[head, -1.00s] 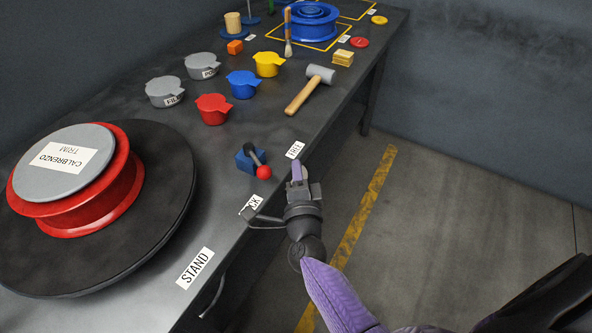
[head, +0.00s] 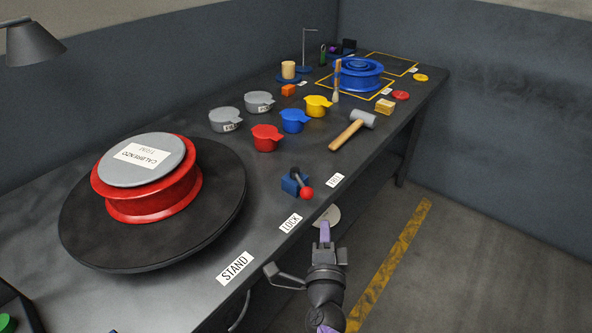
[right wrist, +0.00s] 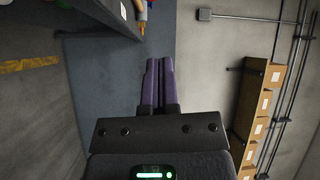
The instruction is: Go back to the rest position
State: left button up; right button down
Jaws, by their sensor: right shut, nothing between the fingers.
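My right gripper (head: 325,232) is at the front edge of the bench, just off it, near the LOCK label (head: 290,222). In the right wrist view its two purple fingers (right wrist: 159,80) lie close together with nothing between them. A small blue block with a black lever and red knob (head: 296,184) stands on the bench beyond the gripper, apart from it. My left gripper is not in view.
A red wheel (head: 150,190) lies on a round black stand (head: 220,220) at the left. Several cups, a mallet (head: 352,130) and a blue wheel (head: 358,74) are farther back. Floor right of the bench is clear. Shelved boxes (right wrist: 262,95) show in the wrist view.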

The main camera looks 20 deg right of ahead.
jog(key=s+a+f+n+g+y, duration=0.3)
jog(key=s+a+n+g+y, duration=0.3)
jog(key=n+y, duration=0.6)
jog(key=s+d+f+n+g+h, duration=0.1)
jog(key=s+d+n+g+h, duration=0.3)
jog(key=s, duration=0.6)
jog(key=s+f+n+g+h, duration=0.1)
jog(key=s+n+g+h, duration=0.1)
jog(key=s+n+g, duration=0.55)
jog(key=s+d+f+m+t, duration=0.1)
jog(key=s+f, duration=0.2)
jog(key=f, duration=0.6)
jog(key=s+f+m, duration=0.1)
jog(key=s+f, duration=0.1)
jog(key=f, duration=0.6)
jog(key=s+d+f+g, duration=0.1)
jog(key=s+d+f, duration=0.3)
jog(key=s+f, duration=0.6)
jog(key=s, duration=0.4)
jog(key=shift+f+n, duration=0.15)
jog(key=shift+n, duration=0.2)
